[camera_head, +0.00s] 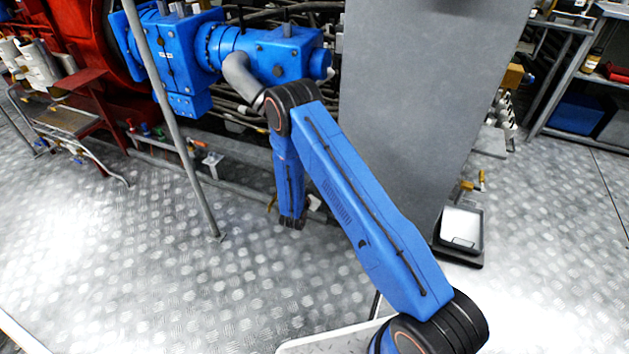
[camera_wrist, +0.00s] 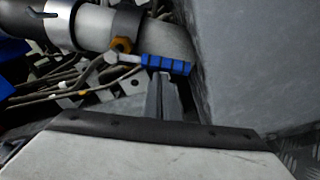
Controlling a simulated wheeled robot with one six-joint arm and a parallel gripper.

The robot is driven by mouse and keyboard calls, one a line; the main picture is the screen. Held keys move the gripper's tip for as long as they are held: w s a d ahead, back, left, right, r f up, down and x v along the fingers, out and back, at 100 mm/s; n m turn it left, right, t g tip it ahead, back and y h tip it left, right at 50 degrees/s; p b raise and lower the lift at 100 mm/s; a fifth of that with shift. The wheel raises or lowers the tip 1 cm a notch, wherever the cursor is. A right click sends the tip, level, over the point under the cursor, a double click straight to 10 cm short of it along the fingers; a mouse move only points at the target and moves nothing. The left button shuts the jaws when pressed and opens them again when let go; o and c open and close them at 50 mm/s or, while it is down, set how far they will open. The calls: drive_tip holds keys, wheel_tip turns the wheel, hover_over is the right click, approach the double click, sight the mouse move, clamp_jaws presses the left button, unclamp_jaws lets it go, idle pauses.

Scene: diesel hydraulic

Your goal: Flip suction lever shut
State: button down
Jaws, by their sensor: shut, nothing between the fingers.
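A lever with a ribbed blue grip (camera_wrist: 167,64) shows in the wrist view. Its pale shank runs left to a brass-coloured valve fitting (camera_wrist: 121,44) under a thick grey pipe (camera_wrist: 95,27). The lever lies nearly crosswise in the picture, its grip end toward the right. My gripper (camera_wrist: 160,80) is shut and empty, its narrow fingers pointing at the underside of the blue grip. The tips are at or very close to the grip; I cannot tell if they touch. In the head view my forearm hangs down beside the machine, and the fingers and lever cannot be made out.
A large grey panel (camera_head: 413,100) stands right of my arm, and its face (camera_wrist: 255,60) is close on the right in the wrist view. Blue pump housings (camera_head: 270,55) and a slanted grey post (camera_head: 172,110) are at the left. The tread-plate floor (camera_head: 120,250) is clear at front left.

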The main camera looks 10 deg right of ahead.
wheel_tip(320, 180, up, 11)
drive_tip(key=n+g+h, duration=0.1)
drive_tip(key=n+h, duration=0.1)
drive_tip(key=n, duration=1.2)
drive_tip(key=shift+a+g+h, duration=0.15)
drive_tip(key=shift+g+h, duration=0.15)
drive_tip(key=shift+h, duration=0.1)
drive_tip(key=shift+w+r, duration=0.15)
drive_tip(key=shift+w, duration=0.05)
